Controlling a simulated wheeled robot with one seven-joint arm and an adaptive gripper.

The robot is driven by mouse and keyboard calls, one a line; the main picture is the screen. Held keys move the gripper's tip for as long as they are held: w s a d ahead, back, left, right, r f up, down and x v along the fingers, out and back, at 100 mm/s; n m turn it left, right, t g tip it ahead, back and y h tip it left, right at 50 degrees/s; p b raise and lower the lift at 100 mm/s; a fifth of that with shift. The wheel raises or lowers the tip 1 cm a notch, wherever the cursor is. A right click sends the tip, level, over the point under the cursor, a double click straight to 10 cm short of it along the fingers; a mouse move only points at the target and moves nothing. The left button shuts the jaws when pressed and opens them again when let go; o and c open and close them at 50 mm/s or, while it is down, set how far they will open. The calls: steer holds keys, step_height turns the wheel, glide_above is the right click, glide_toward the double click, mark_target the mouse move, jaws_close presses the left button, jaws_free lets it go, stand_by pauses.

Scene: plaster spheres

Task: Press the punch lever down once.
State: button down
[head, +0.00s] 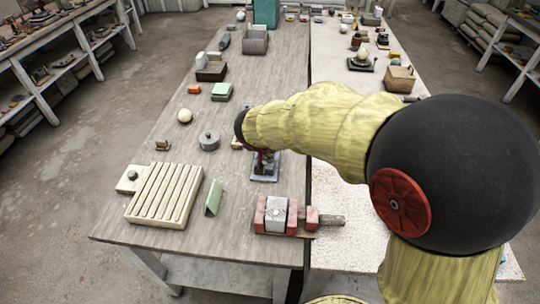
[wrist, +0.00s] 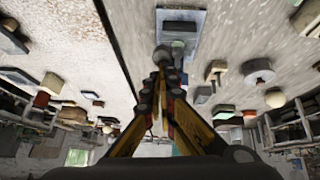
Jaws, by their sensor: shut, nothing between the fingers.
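The punch stands near the middle of the table, mostly hidden behind my arm in the head view, where its blue-grey base plate (head: 265,178) shows. In the wrist view the grey base plate (wrist: 195,44) is at the top, with a dark block on it. A dark rounded knob (wrist: 178,46), which looks like the lever's end, lies just beyond my fingertips. My gripper (wrist: 168,66) is shut and empty, its fingers pointing at the knob. In the head view my gripper (head: 264,157) is over the punch. I cannot tell whether it touches the lever.
A slatted cream rack (head: 165,195), a green wedge (head: 214,198) and a red-and-white clamp-like block (head: 276,214) stand near the front. A round grey lidded pot (head: 209,141) and a pale sphere (head: 184,116) are left of the punch. Bare tabletop lies between them.

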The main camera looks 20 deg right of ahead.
steer(key=shift+s+f+b, duration=0.15)
steer(key=shift+f+b, duration=0.45)
steer(key=shift+b, duration=0.3)
steer(key=shift+s+f+b, duration=0.1)
steer(key=shift+f+b, duration=0.15)
steer(key=shift+b, duration=0.35)
steer(key=shift+r+p, duration=0.3)
steer(key=shift+r, duration=0.2)
steer(key=r+p, duration=0.2)
steer(key=r, duration=0.1)
steer(key=shift+w, duration=0.4)
steer(key=p+v, duration=0.2)
steer(key=v, duration=0.8)
steer(key=shift+s+a+f, duration=0.2)
steer(key=shift+s+a, duration=0.1)
